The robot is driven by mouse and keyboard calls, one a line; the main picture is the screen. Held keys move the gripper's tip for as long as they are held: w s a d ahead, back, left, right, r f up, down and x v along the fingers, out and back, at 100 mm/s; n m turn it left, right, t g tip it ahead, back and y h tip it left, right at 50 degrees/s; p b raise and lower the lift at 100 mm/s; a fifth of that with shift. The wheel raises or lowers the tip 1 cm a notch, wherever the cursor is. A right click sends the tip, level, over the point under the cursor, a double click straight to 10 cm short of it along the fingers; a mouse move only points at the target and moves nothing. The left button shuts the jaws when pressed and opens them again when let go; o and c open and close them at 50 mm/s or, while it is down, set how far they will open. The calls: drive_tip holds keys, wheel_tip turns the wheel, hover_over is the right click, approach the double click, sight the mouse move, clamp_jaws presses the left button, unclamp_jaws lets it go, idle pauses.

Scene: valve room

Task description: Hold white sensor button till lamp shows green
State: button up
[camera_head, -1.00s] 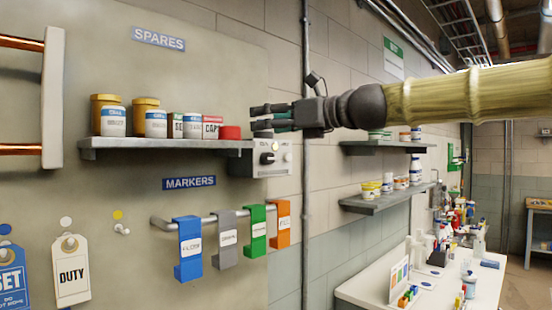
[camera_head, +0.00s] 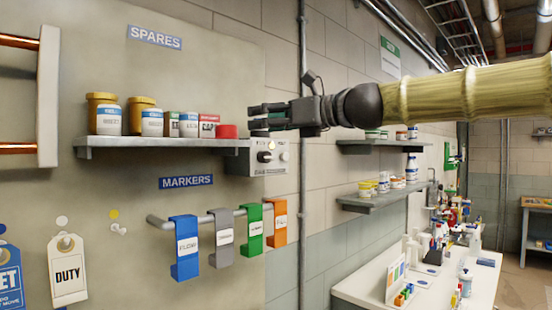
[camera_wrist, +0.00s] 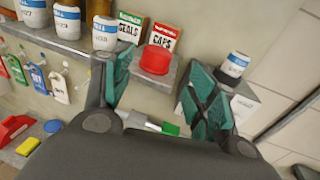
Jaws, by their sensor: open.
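A light grey control box (camera_head: 270,158) is fixed to the wall at the right end of the spares shelf. Its front has a dark round knob with a white mark (camera_head: 265,157) and small pale details. I cannot tell which is the white sensor button, and I make out no lit green lamp. My gripper (camera_head: 253,116) is open and empty, above the box and close to the shelf end. In the wrist view my gripper's green-padded fingers (camera_wrist: 163,68) are spread wide. The box (camera_wrist: 248,102) is partly hidden behind the right finger there.
The shelf (camera_head: 160,148) holds several jars, small cartons and a red cap (camera_head: 227,131) near its right end. A white jar with a blue band (camera_wrist: 236,66) shows by the right finger. Coloured markers hang on a rail (camera_head: 195,217) below.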

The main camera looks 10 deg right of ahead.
clamp_jaws()
idle(1.2)
